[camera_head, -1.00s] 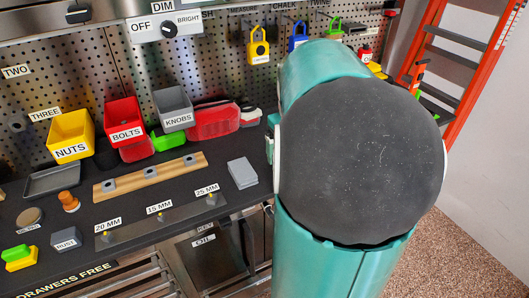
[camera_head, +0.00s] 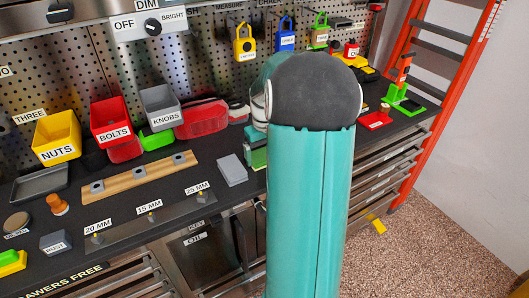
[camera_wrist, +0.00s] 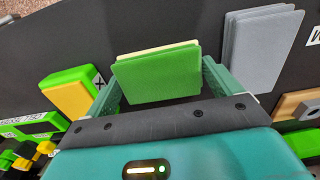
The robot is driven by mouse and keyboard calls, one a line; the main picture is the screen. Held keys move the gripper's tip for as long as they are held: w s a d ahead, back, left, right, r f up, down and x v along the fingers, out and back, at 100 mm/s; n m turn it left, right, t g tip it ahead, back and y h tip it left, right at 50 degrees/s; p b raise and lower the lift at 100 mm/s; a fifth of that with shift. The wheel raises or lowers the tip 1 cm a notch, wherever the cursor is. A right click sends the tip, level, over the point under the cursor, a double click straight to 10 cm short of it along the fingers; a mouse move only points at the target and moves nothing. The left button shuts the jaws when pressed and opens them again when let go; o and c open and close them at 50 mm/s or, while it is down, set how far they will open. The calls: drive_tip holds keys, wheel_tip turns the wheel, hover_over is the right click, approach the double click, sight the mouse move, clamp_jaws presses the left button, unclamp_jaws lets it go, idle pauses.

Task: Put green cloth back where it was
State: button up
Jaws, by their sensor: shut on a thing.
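The green cloth (camera_wrist: 158,75) is a folded flat pad with a cream layer behind it. In the wrist view it sits between the two teal fingers of my gripper (camera_wrist: 160,80), which is shut on it. In the head view, my gripper (camera_head: 256,146) is partly hidden behind my arm, just right of the grey folded stack on the bench. A bit of green shows there, too small to identify surely. Whether the cloth touches the bench cannot be told.
A grey folded stack (camera_wrist: 262,45) lies right of the cloth; it also shows in the head view (camera_head: 232,170). A green-and-yellow block (camera_wrist: 72,92) is at left. A wooden strip (camera_head: 135,180) and red, yellow and grey bins stand farther left. A yellow piece (camera_head: 377,225) lies on the floor.

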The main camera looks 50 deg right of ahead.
sight(264, 154)
drive_tip(key=o, duration=0.6)
wheel_tip(264, 154, up, 12)
drive_tip(key=a+r+n, duration=0.1)
drive_tip(key=a+r, duration=0.2)
drive_tip(key=a, duration=0.6)
drive_tip(key=s+a+n+t, duration=0.1)
drive_tip(key=s+a, duration=0.3)
drive_tip(key=a, duration=0.4)
drive_tip(key=s+a+t, duration=0.2)
drive_tip(key=s+a, duration=0.2)
drive_tip(key=a, duration=0.5)
drive_tip(key=s+a+f+n+t, duration=0.1)
drive_tip(key=s+a, duration=0.3)
drive_tip(key=a, duration=0.4)
drive_tip(key=shift+a+n+t, duration=0.3)
drive_tip(key=shift+t, duration=0.5)
